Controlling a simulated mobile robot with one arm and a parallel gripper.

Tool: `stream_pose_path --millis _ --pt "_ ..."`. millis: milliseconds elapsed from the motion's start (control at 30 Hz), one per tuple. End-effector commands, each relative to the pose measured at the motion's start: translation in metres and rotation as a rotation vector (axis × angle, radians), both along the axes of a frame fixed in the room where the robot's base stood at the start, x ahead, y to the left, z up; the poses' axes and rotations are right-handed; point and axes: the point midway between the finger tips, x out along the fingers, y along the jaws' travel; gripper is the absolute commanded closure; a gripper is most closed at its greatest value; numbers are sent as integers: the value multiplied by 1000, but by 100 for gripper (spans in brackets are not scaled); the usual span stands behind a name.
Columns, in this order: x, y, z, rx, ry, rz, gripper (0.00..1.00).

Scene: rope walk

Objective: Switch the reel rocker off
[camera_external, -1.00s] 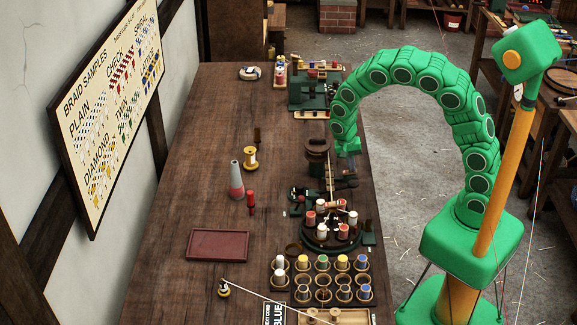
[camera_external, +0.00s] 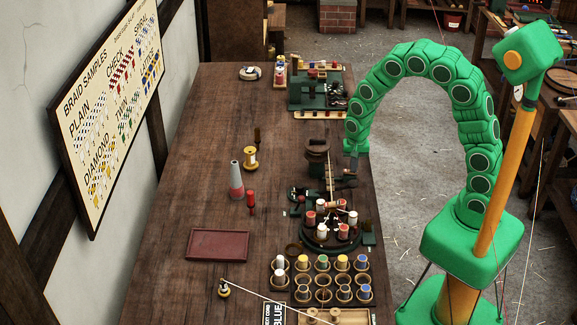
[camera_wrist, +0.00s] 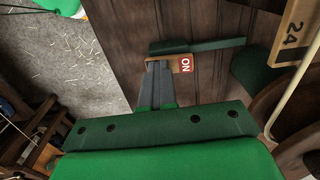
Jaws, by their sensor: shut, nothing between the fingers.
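The rocker (camera_wrist: 184,63) shows in the wrist view as a small tan piece with a red "ON" label at its right end. It lies along a dark green block (camera_wrist: 205,46). My gripper (camera_wrist: 160,68) is shut and empty, its grey fingertips at the rocker's left, unlabelled end. I cannot tell whether they press on it. In the external view my gripper (camera_external: 356,148) hangs at the right edge of the bench, just right of the dark reel (camera_external: 317,152).
A tan board marked "24" (camera_wrist: 293,32) and brown round wooden parts (camera_wrist: 302,125) are at the right in the wrist view. The braiding carousel with bobbins (camera_external: 331,238) stands nearer on the bench. A green machine (camera_external: 318,92) stands farther back. Straw-strewn floor (camera_wrist: 85,55) lies beyond the bench edge.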

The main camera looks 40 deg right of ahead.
Motion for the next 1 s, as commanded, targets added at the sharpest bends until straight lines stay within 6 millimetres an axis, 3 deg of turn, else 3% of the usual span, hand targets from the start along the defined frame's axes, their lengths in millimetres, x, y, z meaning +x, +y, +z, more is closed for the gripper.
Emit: stream_pose_path --millis 33,433,1000 --pt "-3 -1 -8 8 1 -3 100" --pt "-1 2 -12 2 9 -2 100" --pt "16 17 -14 8 3 2 100"
